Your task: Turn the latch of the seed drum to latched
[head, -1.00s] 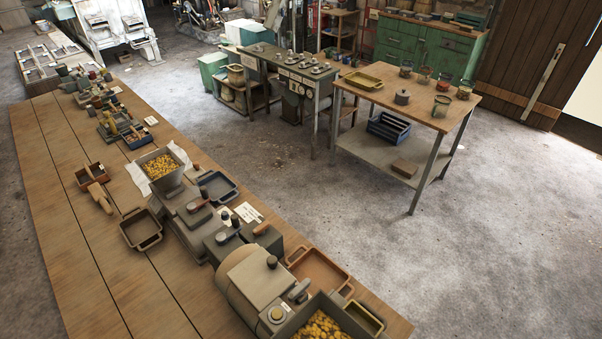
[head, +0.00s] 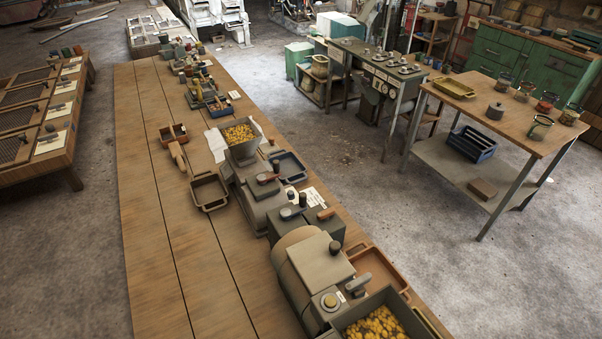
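The grey machine with a rounded drum body (head: 298,268) stands at the near end of the long wooden bench; I take it to be the seed drum. A dark knob (head: 334,247) stands on its top. A grey lever (head: 357,283) sits at its front right, beside a round yellowish button (head: 330,300). The lever may be the latch; I cannot tell whether it is latched. A hopper of yellow seeds (head: 378,326) adjoins the drum and is cut off by the bottom edge. Neither of my grippers shows.
The long bench (head: 150,220) carries trays, a second seed hopper (head: 240,150) and smaller machines. Its left side is mostly bare. A brown tray (head: 375,262) lies right of the drum. A separate table (head: 480,110) stands at right, with open floor (head: 460,270) between.

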